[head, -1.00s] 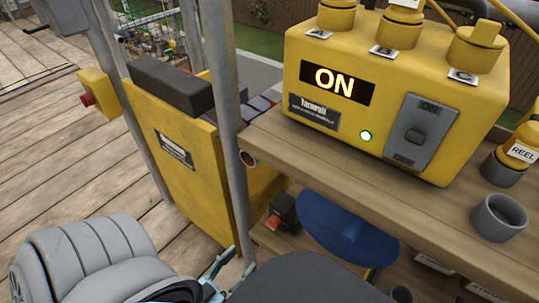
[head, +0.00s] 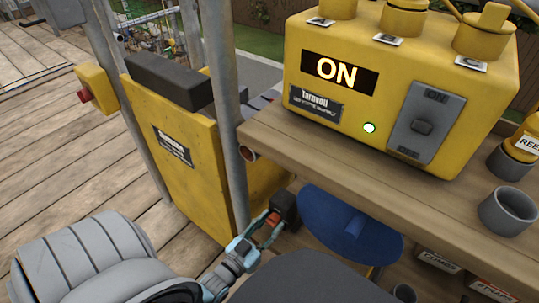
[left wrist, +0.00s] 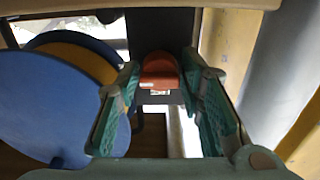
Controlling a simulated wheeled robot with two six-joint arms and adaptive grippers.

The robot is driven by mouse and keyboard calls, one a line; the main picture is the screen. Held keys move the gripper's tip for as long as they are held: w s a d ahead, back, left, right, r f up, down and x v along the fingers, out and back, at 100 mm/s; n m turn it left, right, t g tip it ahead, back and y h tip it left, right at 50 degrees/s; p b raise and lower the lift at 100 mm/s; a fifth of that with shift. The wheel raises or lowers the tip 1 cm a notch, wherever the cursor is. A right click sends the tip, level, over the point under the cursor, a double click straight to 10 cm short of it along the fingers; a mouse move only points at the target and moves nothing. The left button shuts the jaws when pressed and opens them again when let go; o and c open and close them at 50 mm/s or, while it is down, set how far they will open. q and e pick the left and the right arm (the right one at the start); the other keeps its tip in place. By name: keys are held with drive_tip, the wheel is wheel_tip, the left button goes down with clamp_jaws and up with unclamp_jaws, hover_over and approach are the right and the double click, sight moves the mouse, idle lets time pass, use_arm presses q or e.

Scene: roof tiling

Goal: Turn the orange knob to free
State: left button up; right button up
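The orange knob (head: 273,218) sits on a dark block (head: 285,205) below the wooden bench, beside the grey pole. It also shows in the left wrist view (left wrist: 159,72), between the two fingertips. My left gripper (head: 264,230) is at the knob, with its green fingers (left wrist: 160,85) on either side of it. The fingers are apart, with what looks like a narrow gap on each side; contact is hard to judge. Part of the knob is hidden by the gripper in the head view. My right gripper is not in view.
A grey pole (head: 228,130) and a yellow panel (head: 180,150) stand just left of the knob. A blue round seat (head: 345,228) is close on the right. The wooden bench (head: 340,160) above carries a yellow box (head: 300,115) reading ON, with a lit green lamp (head: 369,128).

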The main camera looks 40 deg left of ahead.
use_arm(q)
drive_tip(key=c, duration=0.6)
